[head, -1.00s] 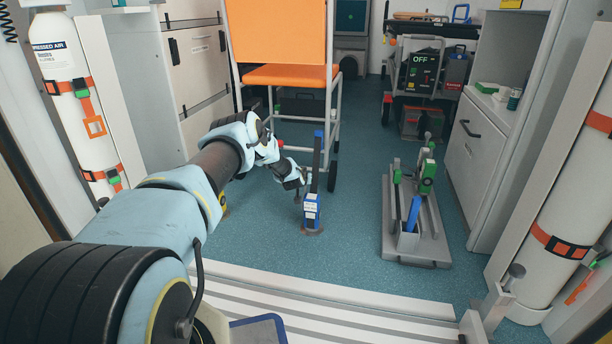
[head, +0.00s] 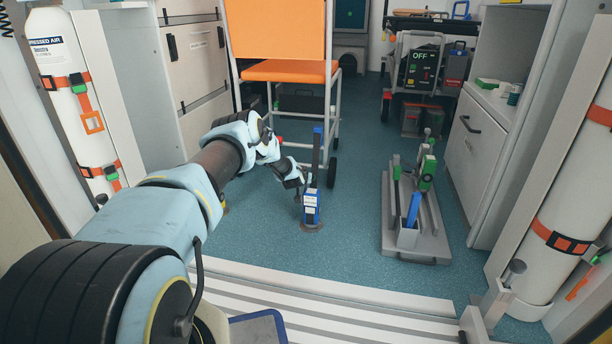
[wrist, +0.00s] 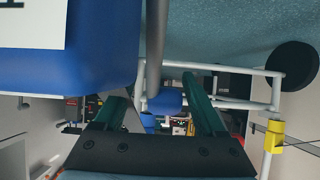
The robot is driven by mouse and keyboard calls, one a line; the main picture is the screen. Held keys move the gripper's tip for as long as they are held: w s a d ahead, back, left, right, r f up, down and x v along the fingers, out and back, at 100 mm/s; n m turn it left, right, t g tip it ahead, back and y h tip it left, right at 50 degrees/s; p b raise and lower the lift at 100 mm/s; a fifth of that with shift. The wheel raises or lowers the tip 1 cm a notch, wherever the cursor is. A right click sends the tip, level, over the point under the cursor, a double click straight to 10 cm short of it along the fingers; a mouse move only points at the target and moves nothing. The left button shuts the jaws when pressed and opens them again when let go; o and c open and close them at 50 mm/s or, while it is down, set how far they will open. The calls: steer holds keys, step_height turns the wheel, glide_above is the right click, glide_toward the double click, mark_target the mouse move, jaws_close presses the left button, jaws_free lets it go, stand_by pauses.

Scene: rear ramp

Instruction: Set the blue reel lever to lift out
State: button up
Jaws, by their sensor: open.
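The blue reel unit (head: 311,214) stands upright on the floor, with white labels on its front and a dark post with a blue top (head: 318,131) above it. My gripper (head: 301,182) is at its left side, small in the head view. In the wrist view the unit's blue housing (wrist: 95,65) fills the upper left. A grey rod (wrist: 156,45) ends in a blue knob (wrist: 165,101), apparently the lever. The knob shows between my open gripper's dark green fingers (wrist: 162,103), with gaps on both sides. Lever setting markings are not readable.
An orange chair (head: 290,71) stands close behind the unit. A grey base plate (head: 425,228) with green and blue fittings lies to the right. White cylinders (head: 75,90) flank the doorway. Teal floor is clear between unit and plate.

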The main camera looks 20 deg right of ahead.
steer(key=shift+r, duration=0.15)
steer(key=shift+s+a+r+p, duration=0.2)
steer(key=shift+r+p, duration=0.1)
steer(key=shift+p, duration=0.1)
steer(key=p+v, duration=0.5)
steer(key=v, duration=0.5)
steer(key=shift+s, duration=0.1)
